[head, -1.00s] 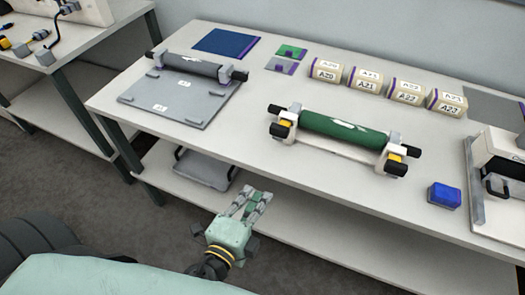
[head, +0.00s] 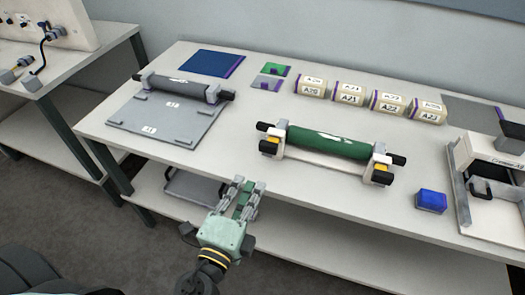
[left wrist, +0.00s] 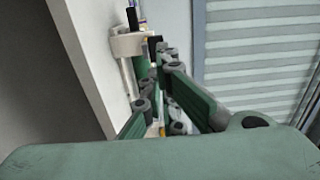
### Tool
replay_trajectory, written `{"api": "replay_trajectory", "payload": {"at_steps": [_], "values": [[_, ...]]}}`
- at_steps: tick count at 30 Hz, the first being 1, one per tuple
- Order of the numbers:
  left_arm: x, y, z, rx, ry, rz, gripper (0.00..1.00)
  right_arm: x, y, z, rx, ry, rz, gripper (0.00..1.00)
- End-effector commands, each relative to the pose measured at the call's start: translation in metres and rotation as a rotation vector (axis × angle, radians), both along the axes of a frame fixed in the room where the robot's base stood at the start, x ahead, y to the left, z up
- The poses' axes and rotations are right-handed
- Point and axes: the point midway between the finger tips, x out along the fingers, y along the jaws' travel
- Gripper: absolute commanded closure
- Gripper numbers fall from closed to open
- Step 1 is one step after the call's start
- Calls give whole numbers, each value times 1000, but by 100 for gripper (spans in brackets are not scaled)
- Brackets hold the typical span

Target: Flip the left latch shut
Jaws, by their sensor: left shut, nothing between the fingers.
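A white stand (head: 318,162) holds a green roller (head: 325,142) across its two end brackets. The left bracket (head: 280,138) carries the left latch (head: 269,147), a small black and yellow part on its front. I cannot tell whether this latch is open or shut. In the left wrist view the white bracket (left wrist: 128,44) and green roller (left wrist: 138,68) show beyond my fingers, partly hidden by them. My left gripper (head: 246,189) is shut and empty, in front of the table's front edge, below and left of the left latch, apart from it. My right gripper is not in view.
A grey roller (head: 180,87) lies on a grey plate (head: 165,122) at the left. A blue box (head: 432,201) and a white machine (head: 488,165) are at the right. The front tabletop (head: 225,150) left of the stand is clear.

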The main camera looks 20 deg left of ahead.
Motion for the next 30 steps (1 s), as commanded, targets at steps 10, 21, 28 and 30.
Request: {"api": "replay_trajectory", "payload": {"at_steps": [10, 21, 28, 30], "values": [[74, -2, 6, 2, -2, 1, 100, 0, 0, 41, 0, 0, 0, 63], [104, -3, 1, 0, 1, 1, 100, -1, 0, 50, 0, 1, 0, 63], [104, -3, 0, 0, 1, 1, 100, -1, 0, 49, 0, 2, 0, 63], [105, -3, 0, 0, 0, 1, 100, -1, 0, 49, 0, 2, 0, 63]]}}
